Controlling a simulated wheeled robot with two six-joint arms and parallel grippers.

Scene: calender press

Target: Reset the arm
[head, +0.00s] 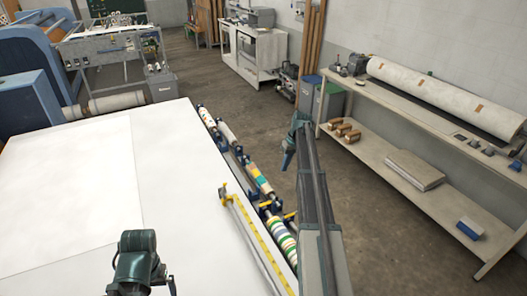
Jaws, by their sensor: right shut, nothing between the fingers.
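My right arm (314,190) rises from the lower right of the head view, over the floor just past the table's right edge. A small dark end part, my right gripper (286,166), points down at its upper end. It is shut and empty, touching nothing that I can see. A dark green joint of my left arm (138,262) shows at the bottom, over the white table (60,225). My left gripper is not in view.
A yellow rule (262,240) lies along the table's right edge. A shelf bench (410,120) with a large fabric roll (440,95) stands at right. The floor (385,235) between is clear.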

